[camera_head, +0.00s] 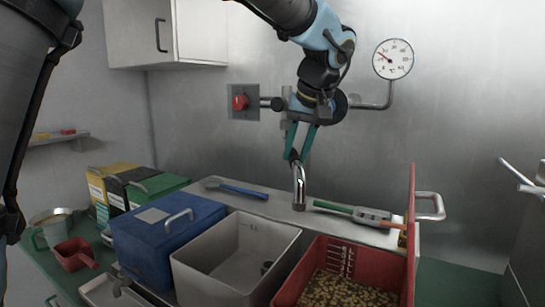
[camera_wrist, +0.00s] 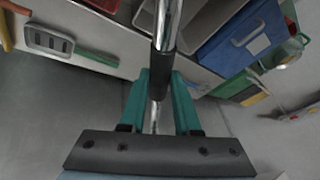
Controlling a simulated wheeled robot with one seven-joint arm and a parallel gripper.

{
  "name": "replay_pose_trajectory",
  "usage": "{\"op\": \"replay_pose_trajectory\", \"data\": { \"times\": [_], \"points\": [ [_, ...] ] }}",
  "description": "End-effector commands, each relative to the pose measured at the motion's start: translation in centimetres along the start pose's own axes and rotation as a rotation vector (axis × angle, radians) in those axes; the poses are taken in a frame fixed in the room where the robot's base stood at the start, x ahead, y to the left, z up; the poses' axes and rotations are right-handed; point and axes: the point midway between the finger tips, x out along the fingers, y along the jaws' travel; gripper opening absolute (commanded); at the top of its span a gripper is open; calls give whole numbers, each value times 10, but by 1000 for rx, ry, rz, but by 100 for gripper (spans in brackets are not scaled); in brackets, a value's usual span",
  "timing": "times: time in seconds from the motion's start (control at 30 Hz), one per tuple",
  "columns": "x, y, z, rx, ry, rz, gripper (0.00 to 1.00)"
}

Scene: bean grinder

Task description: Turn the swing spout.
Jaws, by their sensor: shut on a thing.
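The swing spout (camera_head: 299,188) is a shiny chrome tube with a dark tip, hanging down over the back of the counter behind the grey bin. It also shows in the wrist view (camera_wrist: 167,30), running up from between the fingers. My gripper (camera_head: 296,155) has teal fingers and is shut on the upper part of the spout. In the wrist view the two fingers (camera_wrist: 161,90) lie on either side of the tube. The spout's joint at the wall is hidden behind my gripper and wrist.
A grey open bin (camera_head: 235,255), a blue lidded box (camera_head: 165,240) and a red bin (camera_head: 310,265) with beans stand in front. A red knob (camera_head: 239,102) and a round gauge (camera_head: 393,59) are on the wall. A blue-handled tool (camera_head: 240,190) lies on the ledge.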

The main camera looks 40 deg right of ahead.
Motion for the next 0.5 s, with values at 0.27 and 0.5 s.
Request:
{"op": "replay_pose_trajectory", "data": {
  "times": [0.27,0.5],
  "points": [
    [-7,37,-8,-163,-36,-69,0],
    [-7,52,-13,-243,-53,-101,0]
  ]
}}
